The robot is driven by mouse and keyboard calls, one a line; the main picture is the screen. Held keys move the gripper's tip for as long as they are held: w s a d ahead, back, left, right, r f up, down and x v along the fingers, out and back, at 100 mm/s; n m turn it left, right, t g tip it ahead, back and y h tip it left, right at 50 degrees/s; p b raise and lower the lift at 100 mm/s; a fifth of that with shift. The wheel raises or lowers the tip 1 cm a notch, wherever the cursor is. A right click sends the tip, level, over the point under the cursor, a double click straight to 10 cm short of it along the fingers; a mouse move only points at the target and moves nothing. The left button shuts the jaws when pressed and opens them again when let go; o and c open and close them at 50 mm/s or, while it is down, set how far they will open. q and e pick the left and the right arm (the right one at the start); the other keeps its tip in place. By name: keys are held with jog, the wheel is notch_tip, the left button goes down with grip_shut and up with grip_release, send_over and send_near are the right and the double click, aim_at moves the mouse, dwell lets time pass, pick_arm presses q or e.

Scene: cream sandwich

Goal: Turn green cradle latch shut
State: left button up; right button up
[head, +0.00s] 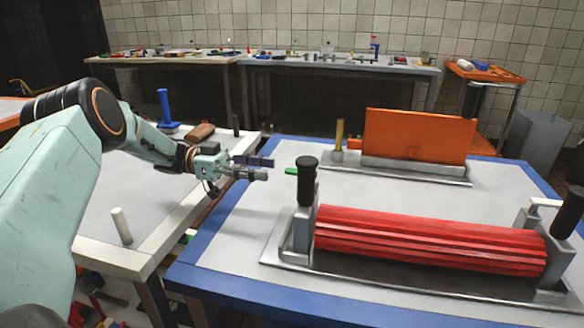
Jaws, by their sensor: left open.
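A small green piece (291,170), which looks like the green latch, shows just left of the black-topped post (307,185) at the left end of a grey cradle (302,235). Its right part is hidden behind the post's black top, so I cannot tell how it is turned. The cradle holds a red ribbed roller (425,240). My left gripper (269,168) comes in from the left and points right at the green piece. It is open, with nothing seen between its fingers, and a small gap shows before the green piece. My right gripper is not in view.
An orange panel (415,135) stands in a grey base behind the roller, with a brass-coloured post (339,135) beside it. Another black handle (568,210) is at the right end. A white side table (100,200) carries a blue stand (164,108). The blue-edged table's (235,290) front left is clear.

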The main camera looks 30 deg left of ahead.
aim_at(295, 171)
pick_arm(q)
jog(key=x, duration=0.3)
jog(key=b+x, duration=0.1)
jog(key=x, duration=0.3)
jog(key=shift+s+d+r, duration=0.1)
jog(key=shift+s+d, duration=0.1)
jog(key=shift+d+r+b, duration=0.15)
jog(key=shift+d+b, duration=0.15)
jog(key=shift+d, duration=0.25)
jog(key=shift+w+a, duration=0.1)
jog(key=shift+w, duration=0.05)
jog(key=c, duration=0.5)
grip_shut()
